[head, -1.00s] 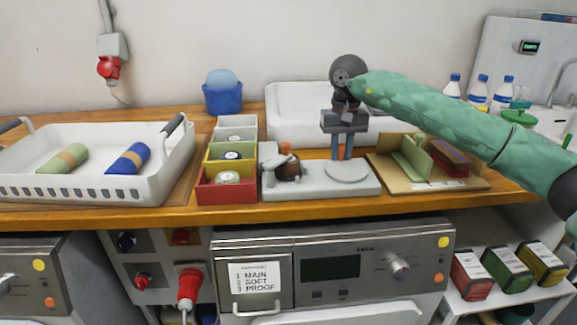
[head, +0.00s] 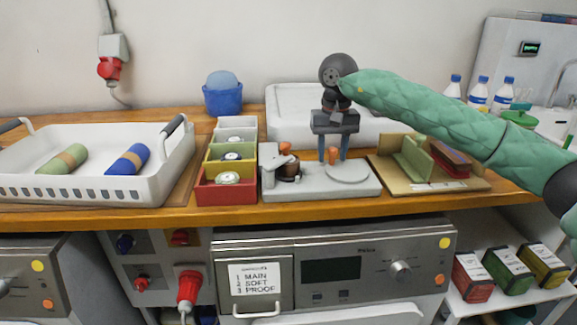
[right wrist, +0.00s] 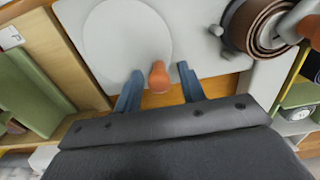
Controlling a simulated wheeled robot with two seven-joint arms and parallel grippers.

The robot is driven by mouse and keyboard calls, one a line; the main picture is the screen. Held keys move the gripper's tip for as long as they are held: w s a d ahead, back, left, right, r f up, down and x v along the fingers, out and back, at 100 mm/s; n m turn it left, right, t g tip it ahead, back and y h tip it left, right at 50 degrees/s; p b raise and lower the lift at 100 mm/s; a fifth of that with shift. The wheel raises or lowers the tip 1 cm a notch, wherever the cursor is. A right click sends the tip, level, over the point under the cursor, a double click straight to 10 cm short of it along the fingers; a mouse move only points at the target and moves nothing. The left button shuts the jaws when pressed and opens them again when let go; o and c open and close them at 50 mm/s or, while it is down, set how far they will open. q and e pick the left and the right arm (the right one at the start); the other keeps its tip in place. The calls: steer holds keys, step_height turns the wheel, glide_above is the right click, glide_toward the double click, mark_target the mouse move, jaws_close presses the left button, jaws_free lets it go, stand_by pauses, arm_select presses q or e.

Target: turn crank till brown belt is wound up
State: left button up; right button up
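The winder has a pale grey base (head: 310,190) with a round disc (head: 347,172) at its right. An orange knob (head: 331,155) stands upright at the disc's rim. My right gripper (head: 334,152) points down over the disc. In the right wrist view its blue fingers (right wrist: 159,84) are open either side of the knob (right wrist: 159,77), with a gap on both sides. My left gripper is out of view.
Red, yellow and grey bins (head: 228,192) stand just left of the winder, some holding rolled belts. A white basket (head: 95,182) with green and blue rolls is farther left. A wooden tray (head: 430,182) with green and red pieces is close at the right. The counter's front edge is near.

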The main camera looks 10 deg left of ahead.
steer(key=shift+r+p, duration=1.3)
steer(key=shift+r, duration=2.7)
